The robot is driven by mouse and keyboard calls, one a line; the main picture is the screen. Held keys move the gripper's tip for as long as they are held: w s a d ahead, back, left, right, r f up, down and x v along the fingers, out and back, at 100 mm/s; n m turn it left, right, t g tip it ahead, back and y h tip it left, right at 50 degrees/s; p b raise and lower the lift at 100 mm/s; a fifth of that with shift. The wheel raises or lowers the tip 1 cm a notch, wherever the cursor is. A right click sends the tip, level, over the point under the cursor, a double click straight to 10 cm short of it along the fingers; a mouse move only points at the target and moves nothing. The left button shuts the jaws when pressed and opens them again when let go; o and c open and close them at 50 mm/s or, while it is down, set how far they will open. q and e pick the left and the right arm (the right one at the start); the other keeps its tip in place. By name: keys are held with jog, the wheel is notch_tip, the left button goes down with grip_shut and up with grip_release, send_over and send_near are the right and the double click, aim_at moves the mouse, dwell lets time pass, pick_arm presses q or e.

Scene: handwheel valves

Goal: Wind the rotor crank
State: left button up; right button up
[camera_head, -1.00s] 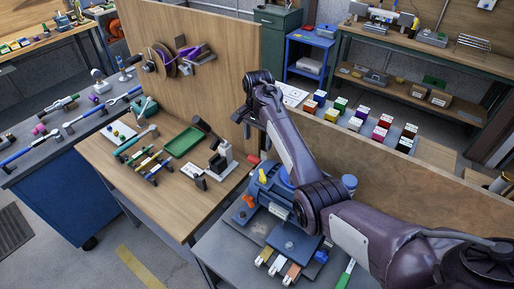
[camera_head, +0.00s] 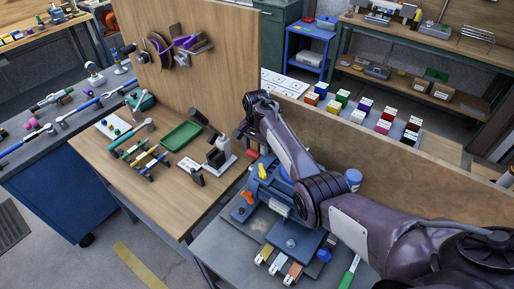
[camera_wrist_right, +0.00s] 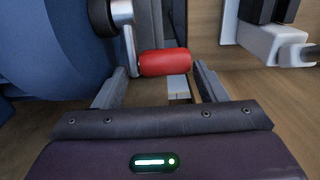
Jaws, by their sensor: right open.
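The rotor crank shows in the right wrist view as a red cylindrical handle (camera_wrist_right: 165,62) on a grey metal crank arm (camera_wrist_right: 130,45), beside a large blue rounded body (camera_wrist_right: 50,50). In the head view the red handle (camera_head: 252,154) sits at the back end of the blue machine (camera_head: 275,190), just below my right gripper (camera_head: 243,135). In the wrist view my right gripper (camera_wrist_right: 160,70) is open, its fingers on either side of the handle near the tips. Whether they touch it cannot be told. My left gripper is not in view.
A grey-white device (camera_head: 219,155) stands close to the left of the right gripper. A green tray (camera_head: 181,136) and tools lie on the wooden table (camera_head: 165,198). An upright wooden panel (camera_head: 225,50) stands behind it. A low wooden partition (camera_head: 400,155) runs behind my right arm.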

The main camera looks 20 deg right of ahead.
jog(key=shift+f, duration=0.2)
jog(key=shift+c, duration=0.6)
jog(key=c, duration=0.6)
jog(key=shift+s+a+r+h+p, duration=0.1)
jog(key=shift+r+h+p, duration=0.3)
jog(key=shift+p, duration=0.5)
jog(key=p, duration=0.1)
jog(key=r+t+h+p, duration=0.1)
jog(key=p, duration=0.1)
jog(key=t+h+p, duration=0.1)
jog(key=shift+s+a+r, duration=0.25)
jog(key=shift+a+r, duration=0.15)
jog(key=shift+s+a+r+t+h+p, duration=0.1)
jog(key=shift+a+r+t+h+p, duration=0.1)
jog(key=shift+h+p, duration=0.3)
jog(key=shift+s+a+r+t+h+p, duration=0.1)
jog(key=shift+a+t+h+p, duration=0.1)
jog(key=shift+h+p, duration=0.3)
jog(key=shift+s+a+r+t+h+b, duration=0.15)
jog(key=shift+s+a+t+h+b, duration=0.25)
jog(key=shift+a+t+h+b, duration=0.65)
jog(key=shift+s+a+r+t+h+b, duration=0.15)
jog(key=shift+s+a+t+h+b, duration=0.3)
jog(key=shift+h, duration=1.15)
jog(key=shift+s+a+r+t+h+b, duration=0.15)
jog(key=shift+s+a+t+h+b, duration=0.2)
jog(key=shift+a+t+h+b, duration=0.7)
jog(key=shift+d+g+h+p, duration=0.25)
jog(key=shift+d+h+p, duration=0.05)
jog(key=shift+d+p, duration=0.15)
